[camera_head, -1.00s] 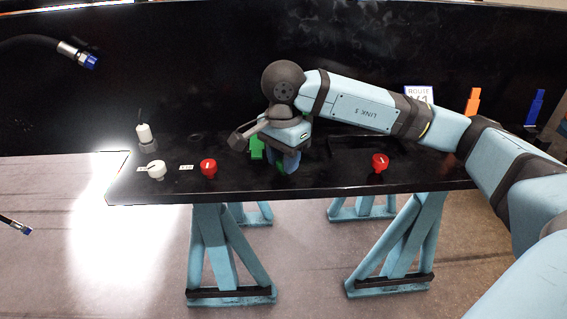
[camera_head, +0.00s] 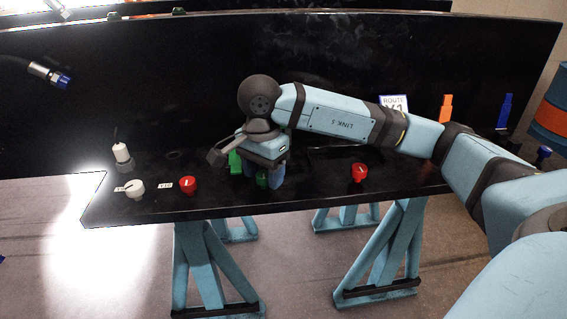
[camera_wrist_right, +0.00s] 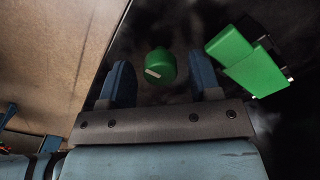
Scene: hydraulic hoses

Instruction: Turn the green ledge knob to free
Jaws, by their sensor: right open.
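The green ledge knob (camera_wrist_right: 160,66) shows in the right wrist view with a white pointer line on its face. It sits between the two blue fingers of my right gripper (camera_wrist_right: 164,82), which is open, with a gap on either side of the knob. In the head view the knob (camera_head: 262,179) is partly hidden by my right gripper (camera_head: 264,178), which hangs over the ledge pointing down. A green block-shaped fitting (camera_wrist_right: 248,62) stands right of the gripper in the wrist view; it also shows in the head view (camera_head: 235,162). My left gripper is not in view.
On the black ledge (camera_head: 320,196) are a red knob (camera_head: 188,185) and a white knob (camera_head: 134,189) at left, and another red knob (camera_head: 359,172) at right. A white fitting (camera_head: 121,153), an orange one (camera_head: 446,108) and a blue one (camera_head: 506,110) stand behind. A blue-tipped hose (camera_head: 50,75) hangs at upper left.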

